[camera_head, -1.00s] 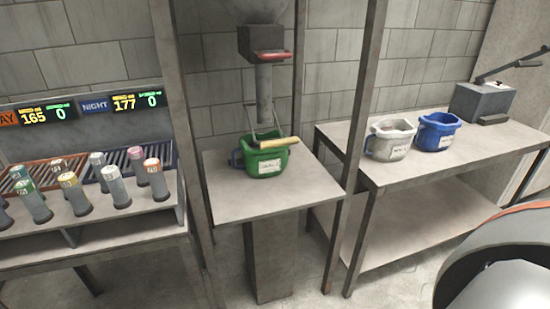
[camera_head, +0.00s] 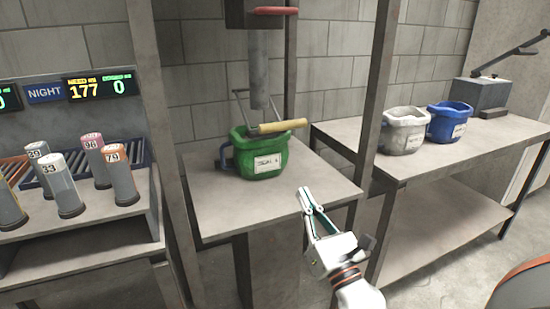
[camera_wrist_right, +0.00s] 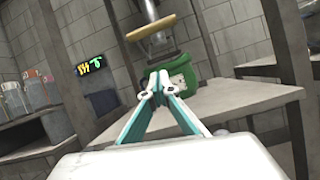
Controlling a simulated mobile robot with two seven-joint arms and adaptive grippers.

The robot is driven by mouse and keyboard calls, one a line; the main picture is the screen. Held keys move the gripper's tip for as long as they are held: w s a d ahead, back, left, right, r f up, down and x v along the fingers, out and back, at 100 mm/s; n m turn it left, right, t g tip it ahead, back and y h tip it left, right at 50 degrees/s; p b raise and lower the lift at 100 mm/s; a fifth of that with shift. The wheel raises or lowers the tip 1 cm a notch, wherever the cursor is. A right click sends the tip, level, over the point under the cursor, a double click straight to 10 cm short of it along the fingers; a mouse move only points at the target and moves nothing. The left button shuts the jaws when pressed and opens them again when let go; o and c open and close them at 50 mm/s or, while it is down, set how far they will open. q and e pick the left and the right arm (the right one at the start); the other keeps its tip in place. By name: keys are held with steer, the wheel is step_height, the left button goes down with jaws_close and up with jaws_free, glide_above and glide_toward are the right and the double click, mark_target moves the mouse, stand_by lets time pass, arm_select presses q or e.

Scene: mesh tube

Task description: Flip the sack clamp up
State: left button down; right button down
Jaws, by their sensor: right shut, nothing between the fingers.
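A dark box with a red bar (camera_head: 275,11) sits at the top of a grey vertical tube (camera_head: 263,70); the red bar appears to be the sack clamp's handle, and it lies level. My right gripper (camera_head: 306,196) is shut and empty, in front of the table's right front edge, below and right of the bucket. In the right wrist view its fingertips (camera_wrist_right: 158,86) meet in front of the bucket. My left gripper is out of view.
The bucket's small table (camera_head: 225,205) stands between grey posts (camera_head: 160,130). A right-hand table (camera_head: 430,160) holds a white bucket (camera_head: 404,131) and a blue bucket (camera_head: 449,122). Numbered canisters (camera_head: 60,185) stand at left under a display board (camera_head: 75,90).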

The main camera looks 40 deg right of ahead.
mark_target(274, 128)
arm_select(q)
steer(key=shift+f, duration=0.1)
arm_select(e)
steer(key=shift+r+n+t, duration=0.4)
steer(key=shift+r+n, duration=0.45)
steer(key=shift+n, duration=0.05)
steer(key=shift+d, duration=0.1)
